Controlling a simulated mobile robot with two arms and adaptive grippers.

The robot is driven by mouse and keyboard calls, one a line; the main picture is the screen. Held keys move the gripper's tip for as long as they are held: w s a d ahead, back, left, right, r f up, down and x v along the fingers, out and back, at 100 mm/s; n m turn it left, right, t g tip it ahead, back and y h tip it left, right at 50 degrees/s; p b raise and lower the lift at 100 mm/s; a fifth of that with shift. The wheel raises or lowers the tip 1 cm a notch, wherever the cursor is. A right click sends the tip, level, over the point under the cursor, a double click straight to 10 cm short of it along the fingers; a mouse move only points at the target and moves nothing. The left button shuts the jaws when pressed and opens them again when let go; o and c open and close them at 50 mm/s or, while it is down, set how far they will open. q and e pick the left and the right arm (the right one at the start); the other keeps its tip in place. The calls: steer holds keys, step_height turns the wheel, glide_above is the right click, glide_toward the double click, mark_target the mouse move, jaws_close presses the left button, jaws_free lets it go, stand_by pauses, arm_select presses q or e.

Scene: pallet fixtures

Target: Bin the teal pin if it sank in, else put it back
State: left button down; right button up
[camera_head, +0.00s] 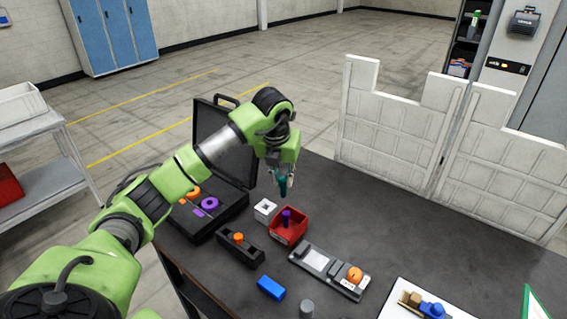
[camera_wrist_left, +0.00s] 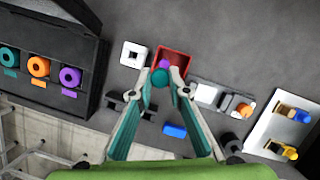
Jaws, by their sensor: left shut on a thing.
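The teal pin (camera_head: 282,183) is held in my left gripper (camera_head: 284,174), above the table. In the left wrist view the teal pin (camera_wrist_left: 160,76) sits between the fingertips of the gripper (camera_wrist_left: 161,77), which is shut on it. Below and just beyond it is an open red bin (camera_head: 284,239) with a purple pin (camera_head: 287,215) in it. The bin (camera_wrist_left: 184,55) is partly covered by the gripper in the wrist view. A white block (camera_head: 262,215) with a square hole (camera_wrist_left: 133,54) stands left of the bin. My right gripper is out of view.
An open black case (camera_head: 229,213) with coloured rings lies left. A black fixture (camera_head: 254,257) with an orange pin, a grey fixture (camera_head: 300,252) with an orange piece, a blue block (camera_head: 271,287) and a grey cylinder (camera_head: 306,308) stand nearer.

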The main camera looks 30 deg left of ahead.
mark_target(283, 194)
arm_select(q)
steer(key=shift+s+d+r+p, duration=0.1)
steer(key=shift+s+d+p, duration=0.05)
steer(key=shift+p, duration=0.2)
steer(key=shift+f+b, duration=0.3)
steer(key=shift+f, duration=0.2)
step_height(283, 194, down, 5)
steer(key=b, duration=0.3)
steer(key=shift+r, duration=0.2)
steer(key=shift+f, duration=0.25)
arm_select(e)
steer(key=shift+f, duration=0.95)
arm_select(q)
steer(key=c, duration=1.8)
jaws_free()
steer(key=shift+c, duration=0.2)
steer(key=v, duration=1.2)
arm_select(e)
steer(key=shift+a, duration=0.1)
